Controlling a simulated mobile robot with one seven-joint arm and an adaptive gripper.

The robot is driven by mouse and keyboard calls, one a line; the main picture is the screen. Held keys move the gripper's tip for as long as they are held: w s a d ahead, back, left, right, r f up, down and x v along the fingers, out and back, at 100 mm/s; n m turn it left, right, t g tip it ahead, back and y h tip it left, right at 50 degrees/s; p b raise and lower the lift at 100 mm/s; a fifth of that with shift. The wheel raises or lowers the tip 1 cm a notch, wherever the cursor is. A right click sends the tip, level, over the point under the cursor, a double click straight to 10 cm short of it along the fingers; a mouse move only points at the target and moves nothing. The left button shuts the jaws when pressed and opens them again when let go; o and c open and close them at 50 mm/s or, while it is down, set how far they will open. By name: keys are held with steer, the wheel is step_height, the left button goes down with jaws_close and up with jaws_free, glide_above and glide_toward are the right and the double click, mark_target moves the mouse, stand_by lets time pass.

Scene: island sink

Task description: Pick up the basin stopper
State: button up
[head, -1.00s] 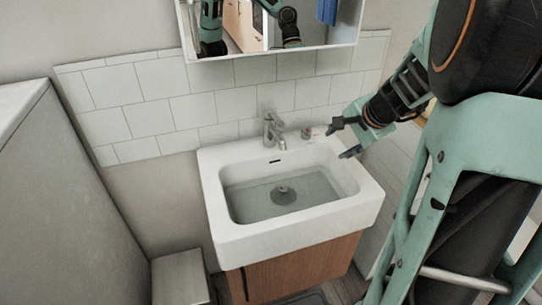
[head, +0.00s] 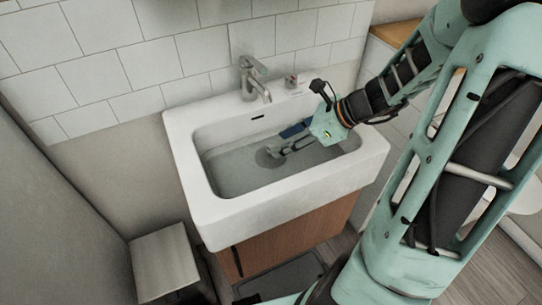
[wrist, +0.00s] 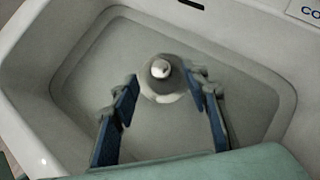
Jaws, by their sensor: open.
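The basin stopper (wrist: 161,72) stands on the floor of the white sink basin (wrist: 262,50), a round grey disc with a small light knob on top. In the head view the stopper (head: 268,157) is partly covered by my gripper (head: 277,143). In the wrist view my gripper (wrist: 162,95) is open and empty, its two blue-padded fingers pointing at the stopper from either side. The right fingertip overlaps the stopper's edge in the picture; whether it touches cannot be told.
The basin walls surround my gripper. A wooden cabinet (head: 290,235) is below, and a pale stool-like block (head: 163,262) stands to the left.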

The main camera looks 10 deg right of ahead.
mark_target(270, 147)
steer(key=b+x, duration=0.2)
steer(key=x, duration=0.3)
steer(key=shift+s+f, duration=0.15)
steer(key=shift+f, duration=0.05)
steer(key=shift+w+a+f, duration=0.2)
steer(key=shift+w, duration=0.05)
jaws_close()
